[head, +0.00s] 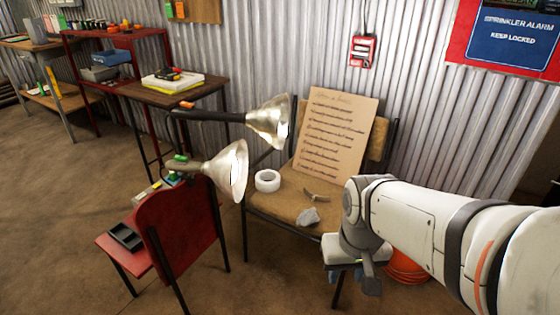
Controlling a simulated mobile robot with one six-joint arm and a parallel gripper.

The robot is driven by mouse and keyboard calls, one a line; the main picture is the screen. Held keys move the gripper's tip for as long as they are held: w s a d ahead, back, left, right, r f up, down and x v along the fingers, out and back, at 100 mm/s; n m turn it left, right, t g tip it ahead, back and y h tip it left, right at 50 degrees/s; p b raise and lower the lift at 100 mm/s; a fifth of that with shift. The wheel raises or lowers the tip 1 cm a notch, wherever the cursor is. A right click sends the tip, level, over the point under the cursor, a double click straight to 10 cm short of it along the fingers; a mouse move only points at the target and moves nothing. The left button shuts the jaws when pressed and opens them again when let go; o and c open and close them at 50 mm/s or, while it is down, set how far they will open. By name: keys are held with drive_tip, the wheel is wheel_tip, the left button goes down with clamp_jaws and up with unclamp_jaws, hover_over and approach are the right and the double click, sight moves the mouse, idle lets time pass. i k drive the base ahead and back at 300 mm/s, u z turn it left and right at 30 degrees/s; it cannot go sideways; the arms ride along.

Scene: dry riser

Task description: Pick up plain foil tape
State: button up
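My arm hides the chair's right side.
A grey crumpled piece (308,216) and a small curved tool (316,196) lie on the seat. A lettered board (335,135) leans on the backrest. Two metal lamps (268,122) (229,171) reach close to the roll's left. A red chair (178,235) stands left; floor front-left is clear.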

sight(313, 197)
drive_tip(key=z, duration=0.05)
drive_tip(key=i, duration=1)
drive_tip(key=u, duration=0.1)
